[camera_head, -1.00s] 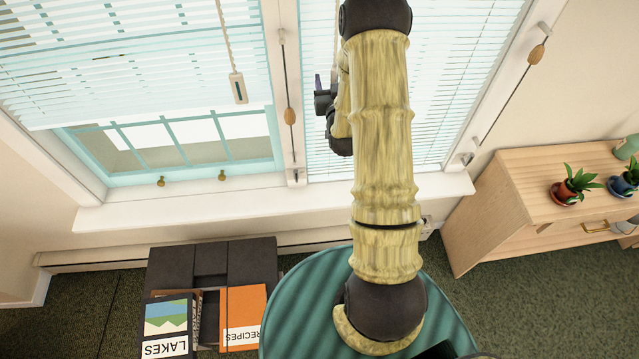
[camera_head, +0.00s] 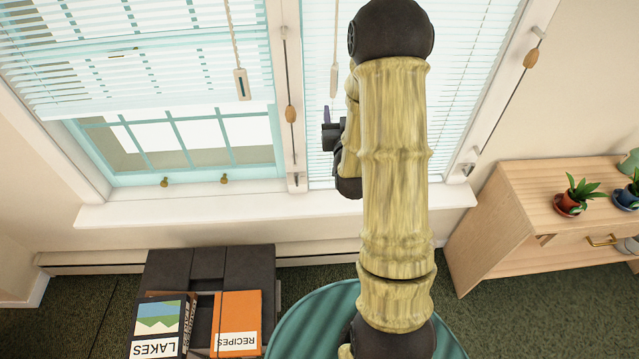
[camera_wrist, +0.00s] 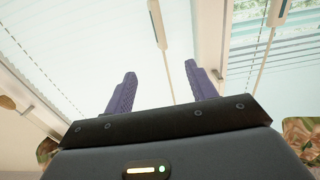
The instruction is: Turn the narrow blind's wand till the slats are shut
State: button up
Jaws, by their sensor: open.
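The narrow blind (camera_head: 456,70) hangs over the right window, its thin white slats spaced with bright light between them. Its wand (camera_head: 334,60) hangs near the blind's left side, with a pale handle at the lower end. In the wrist view the wand's handle (camera_wrist: 158,25) appears beyond and between the fingertips, not touching either. My gripper (camera_wrist: 160,74) is open and empty, its two purple fingers spread. In the head view my gripper (camera_head: 327,117) is below the wand's handle, partly hidden by my arm. Exact depth between them is unclear.
Cords with wooden toggles (camera_head: 290,114) hang at the window post. A sill (camera_head: 140,212) runs below. Books (camera_head: 237,322) and a plant cabinet (camera_head: 520,220) stand nearby.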

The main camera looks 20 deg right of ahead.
jog(key=s+a+f+n+g+y+b, duration=0.2)
jog(key=s+a+f+g+y+b, duration=0.2)
jog(key=s+a+f+g+b, duration=0.2)
jog(key=s+a+f+g, duration=0.1)
jog(key=a+f+g, duration=0.1)
jog(key=a+f, duration=0.1)
jog(key=shift+s+a+f, duration=0.25)
jog(key=shift+s+f, duration=0.05)
jog(key=shift+f, duration=0.15)
dwell(0.7)
jog(key=shift+w, duration=0.15)
jog(key=s+a+g, duration=0.2)
jog(key=s+g, duration=0.1)
jog(key=s, duration=0.3)
jog(key=s+a+r+n+g+y, duration=0.1)
jog(key=s+a+g, duration=0.1)
jog(key=s, duration=0.5)
jog(key=shift+g, duration=0.8)
